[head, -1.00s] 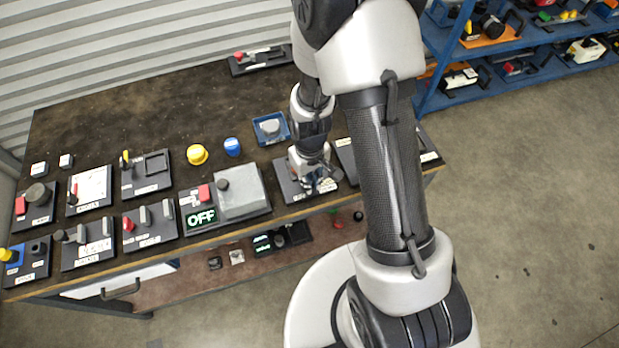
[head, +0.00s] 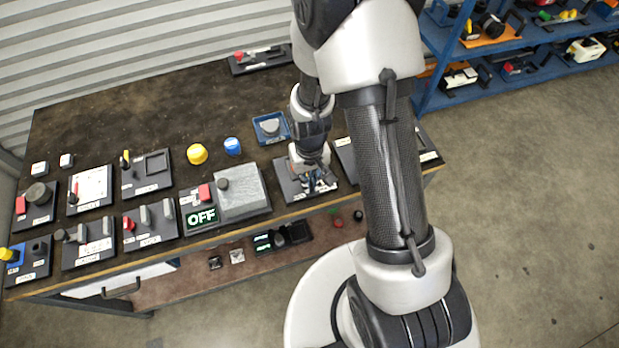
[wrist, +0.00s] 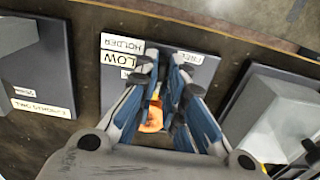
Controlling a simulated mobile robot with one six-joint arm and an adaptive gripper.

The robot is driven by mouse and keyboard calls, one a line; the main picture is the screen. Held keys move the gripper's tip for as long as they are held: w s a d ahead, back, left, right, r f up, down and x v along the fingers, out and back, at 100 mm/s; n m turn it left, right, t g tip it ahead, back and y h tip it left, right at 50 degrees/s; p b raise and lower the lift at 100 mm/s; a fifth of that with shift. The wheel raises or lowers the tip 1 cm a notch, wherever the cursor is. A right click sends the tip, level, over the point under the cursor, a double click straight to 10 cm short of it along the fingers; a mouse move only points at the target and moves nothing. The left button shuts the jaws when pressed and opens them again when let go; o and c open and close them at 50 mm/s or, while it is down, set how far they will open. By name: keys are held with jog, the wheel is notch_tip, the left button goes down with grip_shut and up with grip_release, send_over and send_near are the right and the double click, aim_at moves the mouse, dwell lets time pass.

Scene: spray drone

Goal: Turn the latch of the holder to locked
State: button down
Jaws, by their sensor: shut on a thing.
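The holder (wrist: 205,72) is a dark grey plate with white labels reading HOLDER, LOW and FREE, near the front edge of the bench. It also shows in the head view (head: 290,190). My gripper (wrist: 163,72) points down over the middle of this plate, and in the head view (head: 316,184) it covers much of it. Its blue-and-grey fingers are close together, shut on the latch, which they mostly hide. An orange part (wrist: 152,118) shows between the fingers. I cannot read the latch's angle.
A grey box on a panel with a lit OFF sign (head: 202,216) stands left of the holder. A blue tray (head: 284,134) sits behind it. Another dark panel (head: 345,152) is close on the right. The back of the bench (head: 180,105) is mostly clear.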

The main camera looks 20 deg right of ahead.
jog(key=c, duration=1.7)
grip_release()
notch_tip(320, 180, up, 12)
jog(key=shift+r, duration=0.1)
jog(key=s+r+t, duration=0.1)
jog(key=s+r, duration=0.4)
jog(key=r, duration=0.1)
jog(key=s+r+t, duration=0.2)
jog(key=s+r, duration=0.3)
jog(key=r, duration=0.2)
jog(key=s+r+t, duration=0.1)
jog(key=s+r, duration=0.4)
jog(key=r, duration=0.1)
jog(key=shift+r+t, duration=0.3)
jog(key=shift+r, duration=0.05)
